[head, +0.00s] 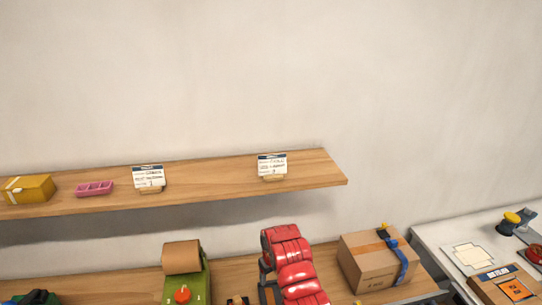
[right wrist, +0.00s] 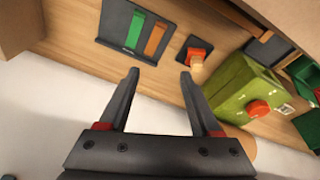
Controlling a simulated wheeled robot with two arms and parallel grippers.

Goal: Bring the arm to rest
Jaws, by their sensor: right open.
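My right arm, red and dark grey, comes up from the bottom of the head view, right of centre. In the right wrist view my right gripper (right wrist: 160,75) shows two dark fingers spread apart with nothing between them. Behind the fingertips is a wooden surface with a dark panel (right wrist: 118,23) bearing a green and an orange strip. The fingers appear clear of these things. My left gripper is in neither view.
A wooden shelf (head: 220,184) on the wall holds a yellow box (head: 28,189), a pink tray (head: 95,188) and two cards. Below are a green device (head: 196,287) with a red knob and a cardboard box (head: 372,266). A white table (head: 432,236) stands at right.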

